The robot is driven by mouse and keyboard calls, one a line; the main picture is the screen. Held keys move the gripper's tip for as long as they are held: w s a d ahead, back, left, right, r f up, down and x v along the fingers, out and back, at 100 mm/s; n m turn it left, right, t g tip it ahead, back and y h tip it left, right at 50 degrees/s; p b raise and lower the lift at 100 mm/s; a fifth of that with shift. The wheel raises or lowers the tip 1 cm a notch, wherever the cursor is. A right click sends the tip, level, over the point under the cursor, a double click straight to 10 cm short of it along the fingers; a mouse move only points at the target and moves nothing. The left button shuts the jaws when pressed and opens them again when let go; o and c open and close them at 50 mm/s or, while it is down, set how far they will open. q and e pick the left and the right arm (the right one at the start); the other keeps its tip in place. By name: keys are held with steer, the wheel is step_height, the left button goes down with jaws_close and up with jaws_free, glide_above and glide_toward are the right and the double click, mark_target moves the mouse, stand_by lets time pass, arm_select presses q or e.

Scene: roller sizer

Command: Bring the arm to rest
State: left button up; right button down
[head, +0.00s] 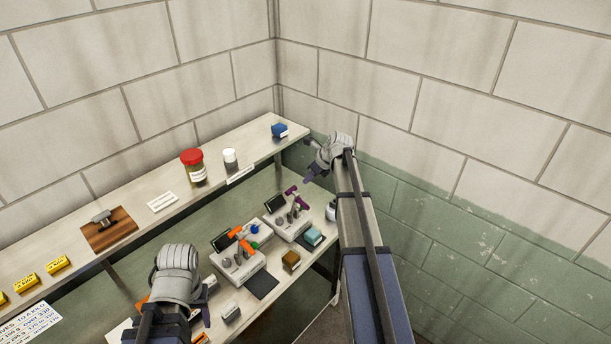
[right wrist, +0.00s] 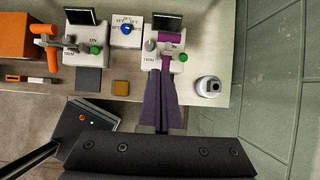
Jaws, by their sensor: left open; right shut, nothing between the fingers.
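My right arm reaches out along the right side of the head view. Its gripper (head: 311,172) is above the right end of the workbench. In the right wrist view its dark fingers (right wrist: 161,85) are together with nothing between them. They overlap the front of the purple-handled machine (right wrist: 166,50) in that view; I cannot tell the gap in height.
Two sizer machines, one orange-handled (head: 238,262) and one purple-handled (head: 290,220), stand on the bench. A brown block (head: 291,260), a teal block (head: 314,236) and a white round container (right wrist: 209,87) are near. Walls close the corner.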

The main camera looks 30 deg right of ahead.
steer(key=s+a+f+n+g+b, duration=0.1)
steer(key=s+a+f+n+b, duration=0.4)
steer(key=a, duration=0.3)
steer(key=s+a+f+n+g+b, duration=0.25)
steer(key=s+a+f+n, duration=0.2)
steer(key=a+n, duration=0.3)
steer(key=s+a+f+n+g+b, duration=0.1)
steer(key=s+a+f+n+b, duration=0.4)
steer(key=a, duration=0.4)
steer(key=s+a+f+n+h+b, duration=0.1)
steer(key=s+a+f+n+b, duration=0.2)
steer(key=s+n, duration=0.5)
steer(key=s+a+f+n+g+h+b, duration=0.1)
steer(key=s+a+f+n+b, duration=0.3)
steer(key=s+n, duration=0.5)
steer(key=shift+s+a+f+n+h, duration=0.25)
steer(key=shift+a+f+n+h, duration=0.1)
steer(key=shift+a+f+h, duration=0.55)
